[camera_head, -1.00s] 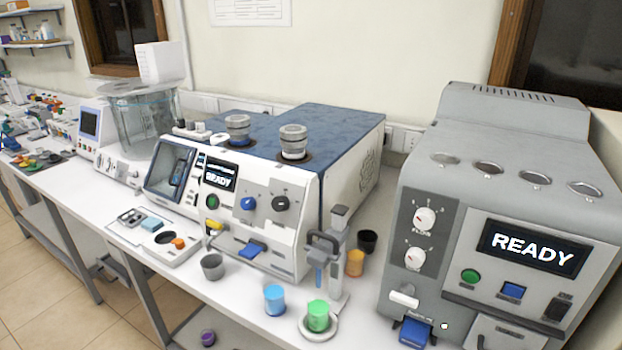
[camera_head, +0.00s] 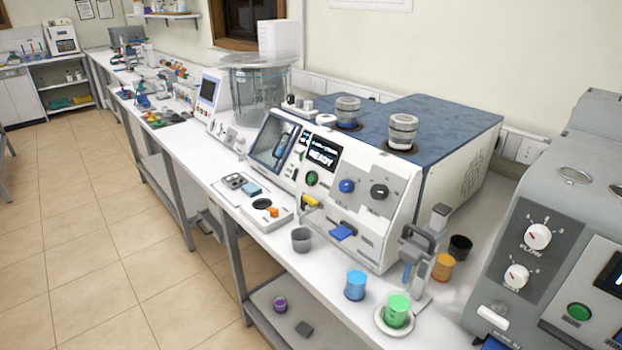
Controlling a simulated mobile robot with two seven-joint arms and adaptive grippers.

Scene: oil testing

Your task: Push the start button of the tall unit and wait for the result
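The grey unit (camera_head: 547,210) stands at the right edge and is cut off by the frame. It has two white dials, a round green button (camera_head: 579,312) on its front panel and part of a dark display (camera_head: 611,274), whose text is cut off. It is the taller-looking of the two machines nearby. The white and blue machine (camera_head: 395,212) stands in the middle, with its own round green button (camera_head: 312,178) and a lit display (camera_head: 323,153) reading READY. Neither of my grippers shows in the view.
On the white bench stand a grey cup (camera_head: 301,240), a blue cup (camera_head: 356,286), a green cup (camera_head: 397,311) on a white dish, an orange cup (camera_head: 443,267) and a black cup (camera_head: 460,248). A glass tank (camera_head: 257,92) stands farther back. The tiled floor (camera_head: 90,230) at left is clear.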

